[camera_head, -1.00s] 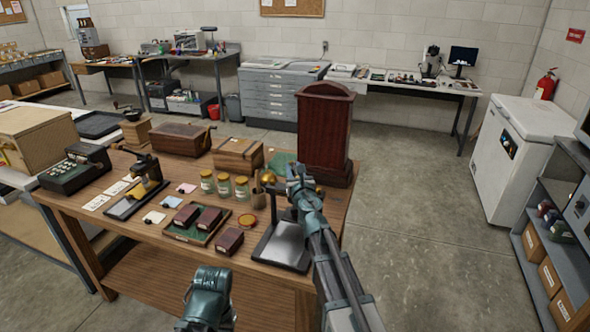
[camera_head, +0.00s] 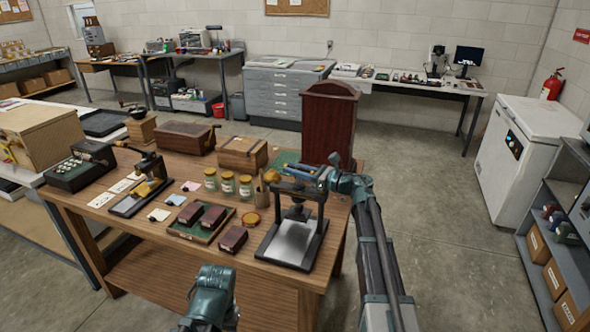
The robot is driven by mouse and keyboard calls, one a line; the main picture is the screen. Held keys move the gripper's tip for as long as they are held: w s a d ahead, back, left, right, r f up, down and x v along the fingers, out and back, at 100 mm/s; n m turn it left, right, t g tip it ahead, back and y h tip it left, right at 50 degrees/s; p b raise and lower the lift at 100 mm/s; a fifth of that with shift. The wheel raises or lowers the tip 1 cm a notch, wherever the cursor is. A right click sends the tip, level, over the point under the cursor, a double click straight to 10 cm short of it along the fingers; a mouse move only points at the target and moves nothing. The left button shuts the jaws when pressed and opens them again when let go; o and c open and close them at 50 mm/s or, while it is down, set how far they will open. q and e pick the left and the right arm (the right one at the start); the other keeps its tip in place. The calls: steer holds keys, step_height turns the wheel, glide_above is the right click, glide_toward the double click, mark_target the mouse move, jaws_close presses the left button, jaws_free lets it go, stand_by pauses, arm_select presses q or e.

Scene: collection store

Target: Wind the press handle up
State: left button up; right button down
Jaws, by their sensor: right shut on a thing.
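The press (camera_head: 320,236) stands upright near the right front of the wooden table, with a black frame and a pale flat bed. Its press handle (camera_head: 272,176) lies across the top, with a brass ball at the left end. My right gripper (camera_head: 322,176) comes in from the right and is shut on the handle near its right end. The fingers hide that part of the handle. My left arm's end (camera_head: 212,284) shows at the bottom, in front of the table and away from the press. Its fingers cannot be made out.
A tall dark red cabinet (camera_head: 327,125) stands just behind the press. Glass jars (camera_head: 228,183), a green tray (camera_head: 187,232) of dark red boxes and a loose dark red box (camera_head: 233,238) lie left of it. The floor right of the table (camera_head: 440,240) is clear.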

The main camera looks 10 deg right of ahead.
steer(key=shift+n+g+y, duration=0.9)
steer(key=shift+g, duration=0.2)
steer(key=shift+a, duration=0.1)
steer(key=c, duration=0.7)
jaws_free()
steer(key=shift+o, duration=0.2)
steer(key=shift+s, duration=0.1)
steer(key=v, duration=1.3)
steer(key=shift+d, duration=0.35)
steer(key=shift+s, duration=0.15)
